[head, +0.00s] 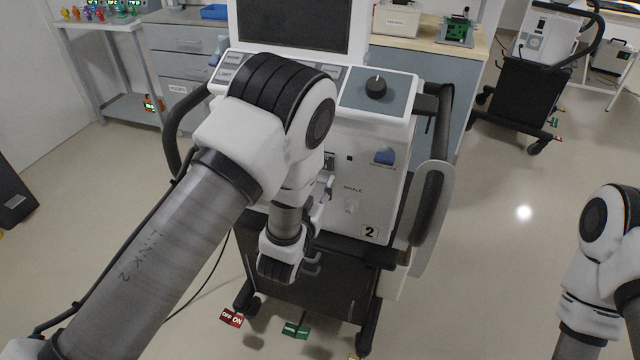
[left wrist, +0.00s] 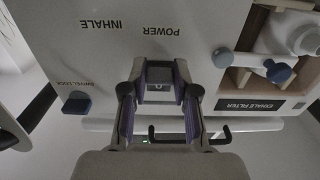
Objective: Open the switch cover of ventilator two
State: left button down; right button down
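Ventilator two (head: 395,205) stands in the middle of the head view, with a "2" label low on its white front. The switch cover (left wrist: 159,88) is a small dark box by the POWER label in the left wrist view, where the panel appears upside down. My left gripper (left wrist: 160,73) is open, with one finger on each side of the cover; I cannot tell whether they touch it. In the head view my left gripper (head: 324,190) is partly hidden by my own arm, close to the panel front. My right gripper is out of view.
A blue swivel lock (left wrist: 76,103) and the exhale filter bay (left wrist: 268,62) flank the switch. A control knob (head: 376,88) sits on top of the ventilator. Another ventilator (head: 530,75) and a counter (head: 435,40) stand behind. The floor to the right is clear.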

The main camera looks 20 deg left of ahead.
pick_arm(q)
jog(key=shift+s+r+p, duration=0.1)
jog(key=shift+r+p, duration=0.15)
jog(key=shift+p, duration=0.4)
notch_tip(320, 180, up, 9)
jog(key=s+g+p, duration=0.2)
jog(key=g+p, duration=1.7)
jog(key=p, duration=0.9)
jog(key=shift+s+y, duration=0.3)
jog(key=shift+r, duration=0.1)
